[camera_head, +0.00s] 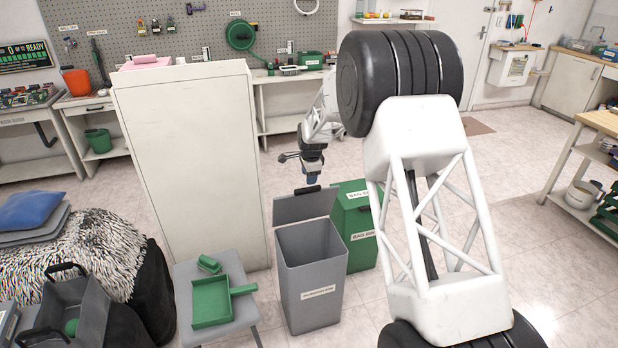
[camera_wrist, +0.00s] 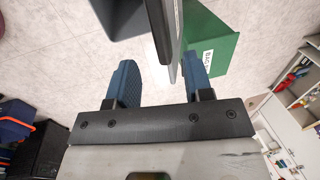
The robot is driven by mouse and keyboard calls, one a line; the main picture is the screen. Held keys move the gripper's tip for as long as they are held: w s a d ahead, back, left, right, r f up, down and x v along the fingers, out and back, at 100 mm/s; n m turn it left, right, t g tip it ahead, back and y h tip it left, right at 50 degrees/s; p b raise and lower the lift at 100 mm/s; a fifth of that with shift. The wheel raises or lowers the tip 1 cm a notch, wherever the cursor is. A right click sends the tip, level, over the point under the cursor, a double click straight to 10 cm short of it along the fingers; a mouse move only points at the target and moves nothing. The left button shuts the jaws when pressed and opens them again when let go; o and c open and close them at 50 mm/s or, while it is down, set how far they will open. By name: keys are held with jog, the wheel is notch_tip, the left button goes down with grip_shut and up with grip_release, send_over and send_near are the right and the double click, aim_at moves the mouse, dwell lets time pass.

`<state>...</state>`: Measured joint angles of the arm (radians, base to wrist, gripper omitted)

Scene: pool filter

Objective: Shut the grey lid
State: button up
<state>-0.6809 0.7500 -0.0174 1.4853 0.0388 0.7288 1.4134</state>
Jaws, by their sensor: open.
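The grey lid (camera_head: 304,205) stands raised at the back of the grey bin (camera_head: 310,285), whose mouth is open. A dark handle (camera_head: 307,190) sits at the lid's upper edge. My gripper (camera_head: 312,177) points down just above and behind that edge. In the wrist view my gripper (camera_wrist: 160,62) is open, with blue fingers on both sides. The lid (camera_wrist: 158,30) shows nearly edge-on, in line with the gap between the fingers. I cannot tell whether a finger touches it. Part of the grey bin (camera_wrist: 115,14) shows at upper left.
A green bin (camera_head: 360,252) stands close behind and right of the grey bin; it also shows in the wrist view (camera_wrist: 222,50). A tall white cabinet (camera_head: 190,160) is at the left. A grey stool (camera_head: 240,318) holds a green dustpan (camera_head: 212,302).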

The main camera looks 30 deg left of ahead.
jog(key=shift+w+a, duration=0.2)
jog(key=shift+a, duration=0.05)
jog(key=c, duration=0.7)
jog(key=w+a+r+g+h, duration=0.1)
jog(key=a, duration=0.1)
jog(key=w+a+r+g+h, duration=0.1)
jog(key=w+a+r, duration=0.1)
jog(key=a, duration=0.1)
jog(key=w+a+r, duration=0.2)
jog(key=shift+a+g+h, duration=0.15)
jog(key=shift+g+h, duration=0.25)
grip_shut()
jog(key=shift+w+a+r+g+h, duration=0.15)
jog(key=shift+a+r+g+h, duration=0.2)
jog(key=shift+r, duration=0.2)
